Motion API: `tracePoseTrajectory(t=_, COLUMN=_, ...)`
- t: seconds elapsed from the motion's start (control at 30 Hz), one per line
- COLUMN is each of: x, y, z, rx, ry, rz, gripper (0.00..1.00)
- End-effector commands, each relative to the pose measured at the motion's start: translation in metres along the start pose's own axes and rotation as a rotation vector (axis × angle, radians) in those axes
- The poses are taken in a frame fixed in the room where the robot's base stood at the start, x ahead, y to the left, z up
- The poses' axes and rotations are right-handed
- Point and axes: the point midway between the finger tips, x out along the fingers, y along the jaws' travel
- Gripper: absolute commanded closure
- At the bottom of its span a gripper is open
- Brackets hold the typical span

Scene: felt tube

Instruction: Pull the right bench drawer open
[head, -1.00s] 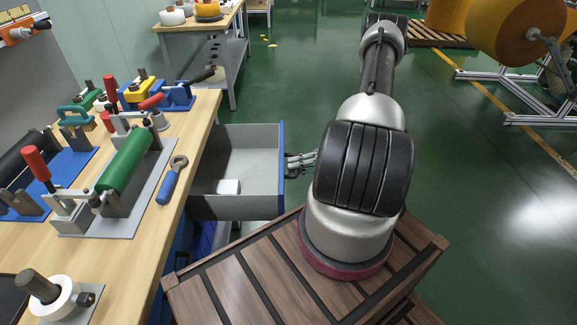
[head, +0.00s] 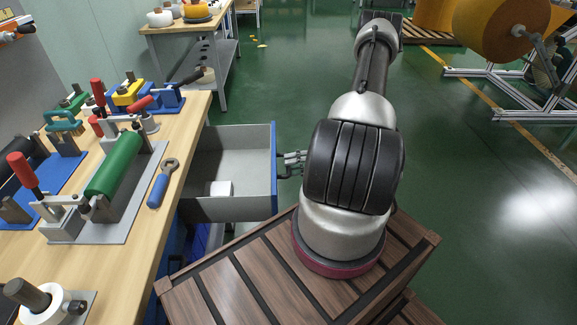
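The right bench drawer (head: 232,143) stands well out from the bench, so its grey inside shows. Its blue front (head: 274,165) faces right, and a small white block (head: 221,188) lies on its floor. My gripper (head: 289,161) is at the outer side of the blue front, with its grey fingertips at the drawer handle. The handle is mostly hidden by the fingers, and my arm covers the rest of the gripper. I cannot tell whether the fingers are closed on the handle.
The wooden bench top (head: 140,232) on the left holds several fixtures, a green roller (head: 115,163) and a blue-handled wrench (head: 160,186). A second table (head: 190,25) stands at the back. Large orange rolls (head: 500,30) on a frame are at the upper right.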

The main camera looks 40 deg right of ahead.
Motion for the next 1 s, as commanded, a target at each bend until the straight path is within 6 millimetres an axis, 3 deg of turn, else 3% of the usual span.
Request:
tracePoseTrajectory(t=0.2, x=-0.051, y=0.0, z=0.001, rx=-0.002, ry=-0.005, rz=-0.002, gripper=0.65)
tracePoseTrajectory(t=0.43, x=-0.09, y=-0.001, z=0.0, rx=-0.001, ry=-0.003, rz=-0.001, gripper=0.65)
tracePoseTrajectory(t=0.6, x=-0.1, y=-0.001, z=0.0, rx=0.001, ry=0.0, rz=-0.001, gripper=0.65)
tracePoseTrajectory(t=1.0, x=-0.101, y=0.0, z=0.0, rx=0.0, ry=0.0, rz=-0.001, gripper=0.65)
